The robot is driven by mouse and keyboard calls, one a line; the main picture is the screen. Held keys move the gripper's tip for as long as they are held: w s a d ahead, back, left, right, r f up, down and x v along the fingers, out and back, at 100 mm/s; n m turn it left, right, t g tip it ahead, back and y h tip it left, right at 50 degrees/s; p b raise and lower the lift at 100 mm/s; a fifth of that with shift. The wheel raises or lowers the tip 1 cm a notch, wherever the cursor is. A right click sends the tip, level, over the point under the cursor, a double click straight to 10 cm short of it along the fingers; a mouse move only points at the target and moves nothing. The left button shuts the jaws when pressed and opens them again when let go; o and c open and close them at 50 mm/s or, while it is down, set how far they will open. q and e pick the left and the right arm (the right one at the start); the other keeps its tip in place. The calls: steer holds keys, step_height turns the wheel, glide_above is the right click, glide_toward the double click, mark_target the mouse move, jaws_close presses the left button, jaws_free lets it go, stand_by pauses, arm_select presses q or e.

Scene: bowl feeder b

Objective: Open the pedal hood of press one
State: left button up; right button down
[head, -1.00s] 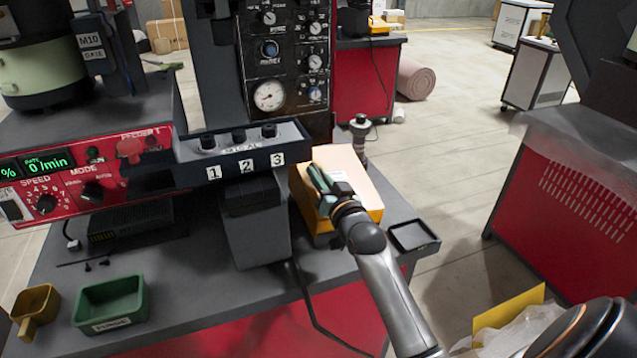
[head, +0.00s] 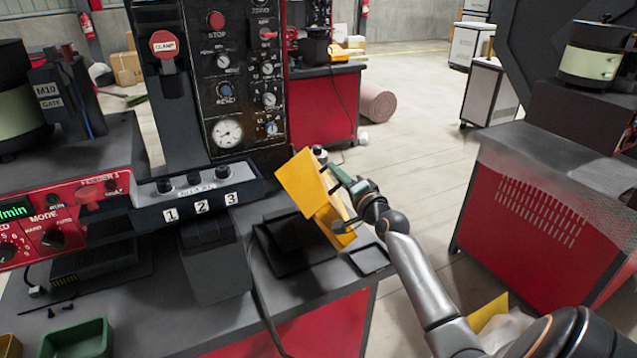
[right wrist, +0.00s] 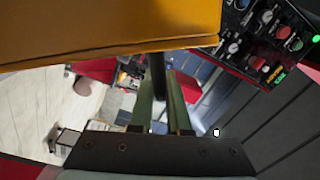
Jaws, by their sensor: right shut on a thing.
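The yellow pedal hood (head: 302,185) is tilted up, its broad face turned toward the left, beside the press column. A dark tray-like base (head: 283,245) lies uncovered below and left of it on the bench. My right gripper (head: 343,178) is at the hood's upper right side. In the right wrist view, the hood (right wrist: 100,25) fills the top, and the green fingers (right wrist: 160,85) close on a thin dark bar next to it. How the bar joins the hood is hidden. My left gripper is out of view.
The press panel (head: 238,75) with gauge and knobs stands behind. A numbered tray (head: 200,197) and a grey block (head: 215,265) are to the left. A small black tray (head: 370,258) lies near the bench's right edge. Open floor is right of the bench.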

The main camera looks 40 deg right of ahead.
arm_select(q)
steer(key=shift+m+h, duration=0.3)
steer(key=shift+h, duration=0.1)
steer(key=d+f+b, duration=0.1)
steer(key=b, duration=0.1)
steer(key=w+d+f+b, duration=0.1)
steer(key=b, duration=0.1)
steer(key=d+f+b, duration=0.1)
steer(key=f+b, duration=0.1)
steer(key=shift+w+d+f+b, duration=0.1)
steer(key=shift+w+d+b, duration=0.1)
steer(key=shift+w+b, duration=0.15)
arm_select(e)
steer(key=s+d+f+m, duration=0.2)
steer(key=d+f+m, duration=0.2)
steer(key=d+m, duration=0.3)
steer(key=shift+s+d+f+h, duration=0.15)
steer(key=shift+d+f+h, duration=0.15)
steer(key=shift+d, duration=0.9)
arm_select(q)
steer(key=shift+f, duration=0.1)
arm_select(e)
steer(key=c, duration=0.9)
jaws_free()
